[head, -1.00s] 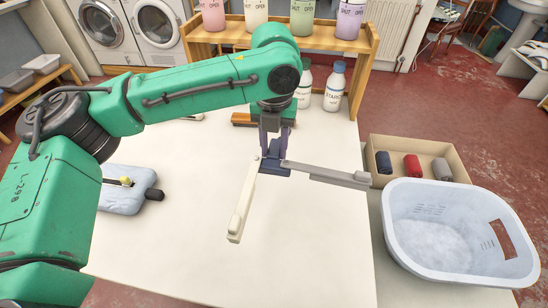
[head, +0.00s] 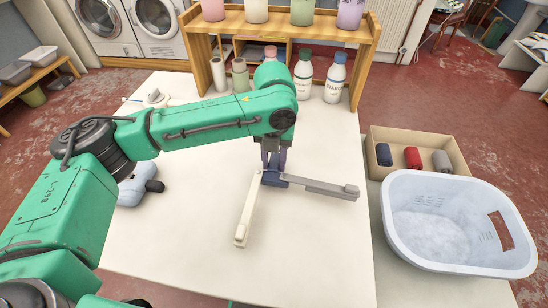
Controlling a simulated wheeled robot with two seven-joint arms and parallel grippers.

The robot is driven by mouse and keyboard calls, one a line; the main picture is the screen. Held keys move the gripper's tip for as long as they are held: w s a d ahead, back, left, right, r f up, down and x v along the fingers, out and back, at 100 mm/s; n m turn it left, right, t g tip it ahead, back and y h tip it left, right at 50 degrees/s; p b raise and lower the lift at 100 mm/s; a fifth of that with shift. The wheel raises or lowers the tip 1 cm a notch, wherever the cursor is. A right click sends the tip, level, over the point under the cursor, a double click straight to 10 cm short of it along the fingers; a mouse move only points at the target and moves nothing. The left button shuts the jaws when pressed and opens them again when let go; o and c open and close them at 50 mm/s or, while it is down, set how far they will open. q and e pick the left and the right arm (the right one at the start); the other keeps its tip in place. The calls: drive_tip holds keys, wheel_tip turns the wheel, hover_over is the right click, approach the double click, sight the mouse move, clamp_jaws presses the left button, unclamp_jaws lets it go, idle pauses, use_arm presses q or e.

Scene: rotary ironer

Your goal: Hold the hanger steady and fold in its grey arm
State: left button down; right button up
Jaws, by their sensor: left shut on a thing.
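The hanger lies on the white table, with a dark blue middle piece (head: 284,180), a cream arm (head: 248,212) and a grey arm (head: 325,188). The cream arm points toward the front of the table. The grey arm points out to the right, so the two arms stand wide apart. My left gripper (head: 272,166) comes down from above and is shut on the hanger's blue middle piece. Its fingertips are partly hidden by the hanger and my own wrist. My right gripper is not in view.
A pale plastic basket (head: 400,255) and a box of rolled cloths (head: 440,142) stand to the right. White bottles (head: 334,80) and a wooden shelf (head: 352,55) are at the back. A blue-grey object (head: 130,190) is partly behind my left arm. The table's front middle is clear.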

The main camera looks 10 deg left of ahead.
use_arm(q)
drive_tip(key=shift+f, duration=0.9)
drive_tip(key=shift+f, duration=0.15)
drive_tip(key=c, duration=0.7)
unclamp_jaws()
drive_tip(key=shift+c, duration=0.2)
drive_tip(key=shift+r+p, duration=0.35)
drive_tip(key=shift+p, duration=0.55)
drive_tip(key=shift+f, duration=0.1)
clamp_jaws()
